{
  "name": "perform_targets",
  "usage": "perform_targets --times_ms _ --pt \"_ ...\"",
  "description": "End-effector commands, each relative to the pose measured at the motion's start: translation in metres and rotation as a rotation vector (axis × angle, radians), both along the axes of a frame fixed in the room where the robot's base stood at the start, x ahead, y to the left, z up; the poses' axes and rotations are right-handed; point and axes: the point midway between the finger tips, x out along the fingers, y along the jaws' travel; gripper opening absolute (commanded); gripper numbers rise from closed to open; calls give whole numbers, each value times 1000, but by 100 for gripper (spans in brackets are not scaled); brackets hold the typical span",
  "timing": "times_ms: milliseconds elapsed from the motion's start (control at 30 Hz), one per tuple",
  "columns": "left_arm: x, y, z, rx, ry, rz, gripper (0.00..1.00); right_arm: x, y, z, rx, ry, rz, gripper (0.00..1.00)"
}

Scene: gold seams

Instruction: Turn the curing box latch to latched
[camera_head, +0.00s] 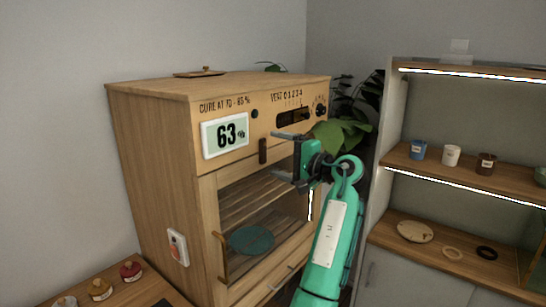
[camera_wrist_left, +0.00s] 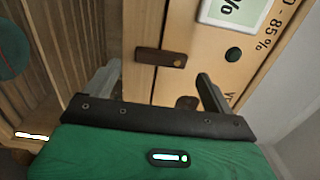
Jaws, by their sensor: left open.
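The curing box (camera_head: 150,170) is a wooden cabinet with a glazed front. Its latch (camera_head: 262,151) is a small dark brown bar on the front, upright, below the control panel at the top edge of the door (camera_head: 207,215). In the left wrist view the latch (camera_wrist_left: 160,57) has a brass pivot at one end and reaches across the seam between panel and door. My left gripper (camera_head: 287,158) is open and empty, just right of the latch and apart from it. Its two fingers (camera_wrist_left: 158,85) point toward the box front. My right gripper is not in view.
A display (camera_head: 226,134) reads 63 %. A vent slot (camera_head: 294,117) and knobs sit at the panel's right. The door handle (camera_head: 220,257) sticks out at lower left. Shelves (camera_head: 470,180) with cups stand right; a plant (camera_head: 345,130) is behind my gripper.

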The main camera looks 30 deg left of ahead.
Motion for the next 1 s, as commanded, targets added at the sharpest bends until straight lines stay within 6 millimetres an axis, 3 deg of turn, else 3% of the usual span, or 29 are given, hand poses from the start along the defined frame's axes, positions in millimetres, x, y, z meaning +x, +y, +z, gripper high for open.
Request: perform_targets --times_ms 300,500,1000 --pt "-5 -74 -3 0 -1 -4 87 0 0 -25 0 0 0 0" --pt "-7 -103 -2 -1 1 -2 87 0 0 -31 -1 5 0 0" --pt "-8 -111 0 1 1 0 87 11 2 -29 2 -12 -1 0"
